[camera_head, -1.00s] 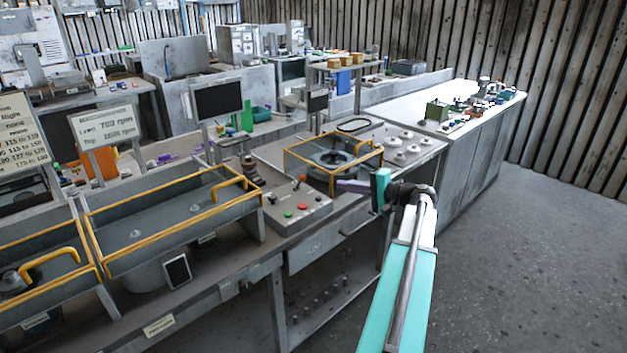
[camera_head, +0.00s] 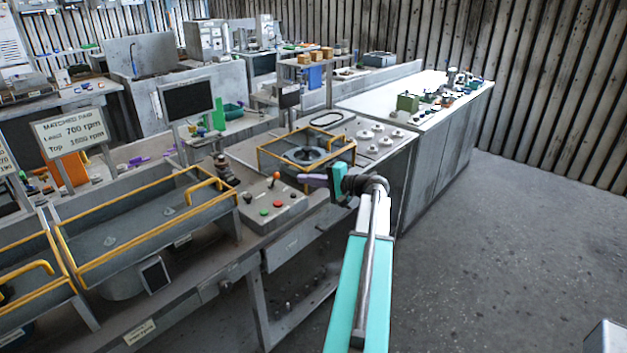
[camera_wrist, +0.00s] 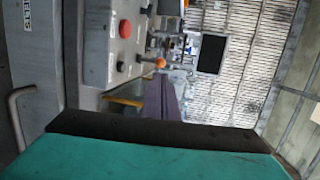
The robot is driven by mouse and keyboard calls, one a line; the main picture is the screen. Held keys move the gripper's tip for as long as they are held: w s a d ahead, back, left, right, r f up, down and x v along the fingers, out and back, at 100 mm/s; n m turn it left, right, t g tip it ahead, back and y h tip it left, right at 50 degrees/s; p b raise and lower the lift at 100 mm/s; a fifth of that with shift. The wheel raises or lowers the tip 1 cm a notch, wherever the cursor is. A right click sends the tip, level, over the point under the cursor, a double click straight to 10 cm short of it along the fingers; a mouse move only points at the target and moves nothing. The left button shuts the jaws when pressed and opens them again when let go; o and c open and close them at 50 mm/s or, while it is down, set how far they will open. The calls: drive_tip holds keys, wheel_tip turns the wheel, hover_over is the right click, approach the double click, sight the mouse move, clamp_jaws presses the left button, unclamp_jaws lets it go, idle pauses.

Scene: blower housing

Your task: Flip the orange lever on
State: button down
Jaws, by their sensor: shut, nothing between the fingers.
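The orange lever (camera_head: 275,177) stands up from a grey control box, its round orange knob on top. In the wrist view the orange knob (camera_wrist: 160,62) shows just past the tip of my fingers. My gripper (camera_head: 303,179) has purple fingers closed together with nothing between them. It is to the right of the lever in the head view, with a small gap in the picture; the depth between them is hard to tell. The purple fingers also fill the middle of the wrist view (camera_wrist: 163,82).
The control box (camera_head: 290,205) carries red and green buttons. A yellow-railed blower housing (camera_head: 262,160) stands just behind my fingers. Long yellow-railed troughs (camera_head: 130,235) lie to the left. A white-topped bench (camera_head: 385,103) stands behind right; the floor at right is open.

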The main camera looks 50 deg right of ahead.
sight(278, 177)
drive_tip(key=p+x, duration=0.2)
drive_tip(key=x, duration=0.5)
drive_tip(key=shift+w+p, duration=0.3)
drive_tip(key=shift+p, duration=0.05)
drive_tip(key=shift+w+f, duration=0.1)
drive_tip(key=shift+w, duration=0.2)
drive_tip(key=shift+s+a, duration=0.15)
drive_tip(key=shift+a, duration=0.2)
drive_tip(key=shift+d, duration=0.4)
drive_tip(key=shift+r+p, duration=0.25)
drive_tip(key=shift+p, duration=0.05)
